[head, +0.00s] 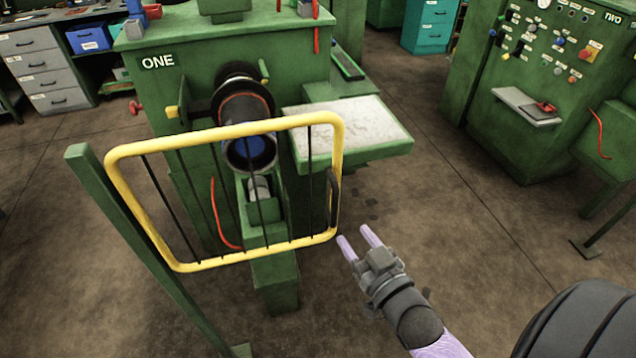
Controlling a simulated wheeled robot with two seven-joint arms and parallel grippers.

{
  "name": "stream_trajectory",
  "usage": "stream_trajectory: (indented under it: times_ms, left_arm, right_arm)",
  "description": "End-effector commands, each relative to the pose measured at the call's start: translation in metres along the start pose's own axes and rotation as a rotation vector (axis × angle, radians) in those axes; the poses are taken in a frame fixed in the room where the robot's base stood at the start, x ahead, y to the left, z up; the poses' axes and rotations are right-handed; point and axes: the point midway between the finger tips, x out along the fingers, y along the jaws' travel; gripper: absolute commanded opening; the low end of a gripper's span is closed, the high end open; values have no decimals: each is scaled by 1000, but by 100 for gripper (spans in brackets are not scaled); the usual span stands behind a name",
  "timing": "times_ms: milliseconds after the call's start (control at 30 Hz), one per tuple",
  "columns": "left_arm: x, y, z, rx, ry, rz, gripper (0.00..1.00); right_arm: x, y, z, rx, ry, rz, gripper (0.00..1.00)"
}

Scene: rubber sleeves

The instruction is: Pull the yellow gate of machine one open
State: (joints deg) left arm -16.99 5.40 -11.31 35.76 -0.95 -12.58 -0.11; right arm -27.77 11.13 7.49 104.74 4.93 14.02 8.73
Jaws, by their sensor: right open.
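The yellow gate (241,130) is a tubular frame with thin dark vertical bars. It stands in front of the green machine marked ONE (190,85), across its dark cylinder. Its left side is beside a green post (135,235). A dark handle (333,198) is on the gate's right side. My right gripper (358,238) is open and empty, with two pale purple fingers pointing up and left. It is just below and right of the handle, and looks apart from the gate. My left gripper is not in view.
A green side table with a pale top (350,128) sticks out right of the cylinder. Machine TWO (535,110) stands at the right. Grey drawers (45,68) are at the back left. The brown floor between the machines is clear.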

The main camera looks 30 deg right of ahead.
Motion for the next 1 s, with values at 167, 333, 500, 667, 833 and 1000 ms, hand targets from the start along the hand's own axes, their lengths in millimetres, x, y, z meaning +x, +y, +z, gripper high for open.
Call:
stream_trajectory:
  times_ms: [167,333,500,667,833,1000]
  left_arm:
    - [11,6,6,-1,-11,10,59]
    - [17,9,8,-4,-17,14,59]
    - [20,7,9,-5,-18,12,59]
    - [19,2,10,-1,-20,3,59]
    - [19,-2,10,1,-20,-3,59]
    - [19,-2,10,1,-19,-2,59]
  right_arm:
    - [42,0,5,0,3,-1,54]
    - [75,0,6,0,-1,0,54]
    - [90,0,5,0,-4,0,54]
    - [92,0,5,0,-4,0,54]
    - [92,0,5,-1,-4,0,39]
    - [92,0,5,-1,-5,0,3]
